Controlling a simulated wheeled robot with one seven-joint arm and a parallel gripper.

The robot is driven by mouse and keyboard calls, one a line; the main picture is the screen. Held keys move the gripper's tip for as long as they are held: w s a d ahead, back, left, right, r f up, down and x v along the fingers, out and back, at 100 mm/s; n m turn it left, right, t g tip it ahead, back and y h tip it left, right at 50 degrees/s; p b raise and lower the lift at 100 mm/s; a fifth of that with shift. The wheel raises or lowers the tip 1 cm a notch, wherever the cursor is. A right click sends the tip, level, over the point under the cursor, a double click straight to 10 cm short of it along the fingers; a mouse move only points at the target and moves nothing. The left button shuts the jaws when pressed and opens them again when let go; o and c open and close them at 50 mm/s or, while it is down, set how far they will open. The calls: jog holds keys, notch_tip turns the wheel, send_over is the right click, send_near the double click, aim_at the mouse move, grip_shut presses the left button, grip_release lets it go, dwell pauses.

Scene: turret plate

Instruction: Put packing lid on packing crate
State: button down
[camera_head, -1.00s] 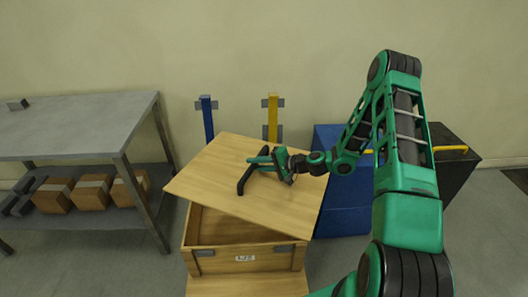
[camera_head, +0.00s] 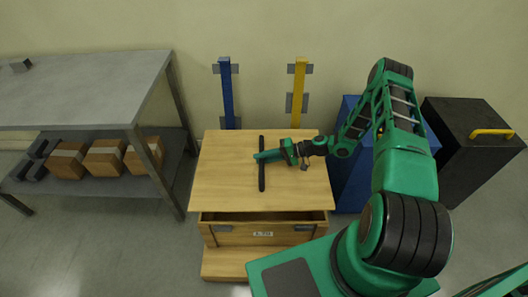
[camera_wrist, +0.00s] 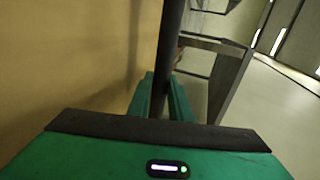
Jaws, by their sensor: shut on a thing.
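The packing lid (camera_head: 225,180) is a flat light-wood board with a long black bar handle (camera_head: 262,183) across its middle. It is over the wooden packing crate (camera_head: 225,238), covering most of its top; a dark opening shows along the crate's front. I cannot tell whether the lid touches the crate's rim. My gripper (camera_head: 266,156) is shut on the lid's handle. In the wrist view the dark handle bar (camera_wrist: 170,50) runs between the green fingers (camera_wrist: 162,98), with the lid's wood surface (camera_wrist: 70,60) at left.
A grey table (camera_head: 80,95) with cardboard boxes (camera_head: 105,157) on its lower shelf stands at left. Blue (camera_head: 226,95) and yellow (camera_head: 299,95) posts stand behind the crate. A blue box (camera_head: 352,185) and a black box with a yellow handle (camera_head: 470,150) stand at right. Floor is clear front left.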

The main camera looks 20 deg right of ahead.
aim_at(286, 169)
jog(key=shift+w+d+f, duration=0.1)
jog(key=shift+d+f, duration=0.1)
jog(key=shift+f, duration=1.05)
notch_tip(286, 169, down, 8)
jog(key=shift+f, duration=0.1)
dwell(0.4)
jog(key=shift+d, duration=0.1)
dwell(0.4)
jog(key=shift+f, duration=0.2)
dwell(0.5)
jog(key=c, duration=1.5)
grip_release()
jog(key=shift+c, duration=0.2)
jog(key=v, duration=1.1)
jog(key=shift+s+f, duration=0.2)
